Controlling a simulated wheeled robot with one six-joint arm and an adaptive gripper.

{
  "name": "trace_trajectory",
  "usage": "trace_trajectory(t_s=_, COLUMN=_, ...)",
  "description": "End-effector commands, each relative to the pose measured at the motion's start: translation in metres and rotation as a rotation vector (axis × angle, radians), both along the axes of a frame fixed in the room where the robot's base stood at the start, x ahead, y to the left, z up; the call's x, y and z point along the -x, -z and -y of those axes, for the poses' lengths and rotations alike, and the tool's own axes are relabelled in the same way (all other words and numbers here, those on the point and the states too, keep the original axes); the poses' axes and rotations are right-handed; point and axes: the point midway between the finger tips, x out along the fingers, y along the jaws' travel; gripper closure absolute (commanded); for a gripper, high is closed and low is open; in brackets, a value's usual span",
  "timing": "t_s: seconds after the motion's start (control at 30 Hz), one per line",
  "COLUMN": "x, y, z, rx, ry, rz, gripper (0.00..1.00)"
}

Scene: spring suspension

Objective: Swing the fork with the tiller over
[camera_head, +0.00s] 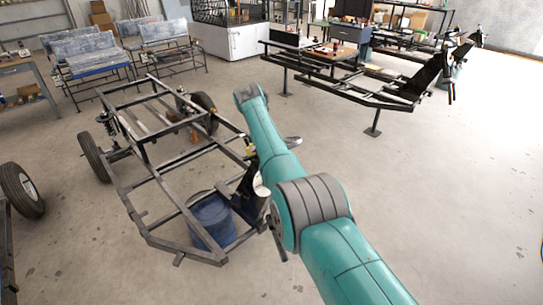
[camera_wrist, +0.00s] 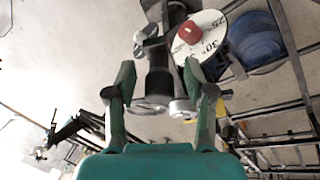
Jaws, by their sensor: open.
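In the wrist view my gripper (camera_wrist: 160,76) is open, with a finger on each side of a dark upright bar (camera_wrist: 160,72) that looks like the tiller. I cannot tell whether either finger touches it. In the head view the dark fork assembly (camera_head: 246,190) stands at the near right corner of the metal frame (camera_head: 160,222). My arm hides most of the gripper and tiller there.
A blue drum (camera_head: 212,222) stands inside the frame, beside the fork. A wheel (camera_head: 22,190) is at the left edge. Another frame (camera_head: 345,88) on stands is at the back right, with benches (camera_head: 90,60) at the back left. The floor at right is clear.

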Motion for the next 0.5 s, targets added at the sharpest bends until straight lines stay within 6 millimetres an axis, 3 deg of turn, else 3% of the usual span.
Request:
trace_trajectory(t_s=0.17, x=0.001, y=-0.013, z=-0.004, rx=-0.001, ry=-0.001, rz=0.003, gripper=0.47)
trace_trajectory(t_s=0.5, x=0.007, y=-0.075, z=-0.022, rx=-0.001, ry=-0.001, rz=0.003, gripper=0.47)
